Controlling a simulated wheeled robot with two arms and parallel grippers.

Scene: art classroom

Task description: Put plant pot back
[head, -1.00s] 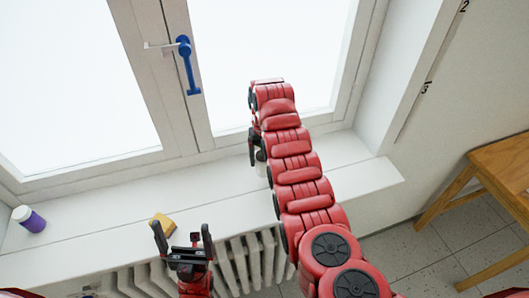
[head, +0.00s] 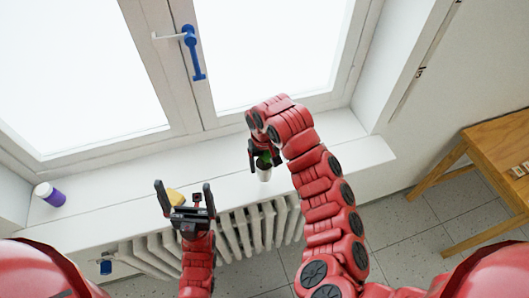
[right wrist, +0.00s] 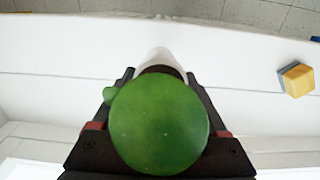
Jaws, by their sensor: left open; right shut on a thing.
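The plant pot (head: 264,174) is small and white with a green plant. In the head view my right gripper (head: 262,156) is shut on it near the front edge of the white windowsill (head: 330,150). In the right wrist view the round green plant (right wrist: 158,125) hides much of the grip, and the white pot (right wrist: 160,60) shows beyond it between the fingers. I cannot tell whether the pot touches the sill. My left gripper (head: 185,196) is open and empty, in front of the sill.
A yellow sponge-like block (head: 175,197) lies on the sill behind my left gripper. A purple and white container (head: 50,194) lies at the sill's left end. A radiator (head: 235,232) is below, and a wooden table (head: 495,150) stands at right. The sill's right end is clear.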

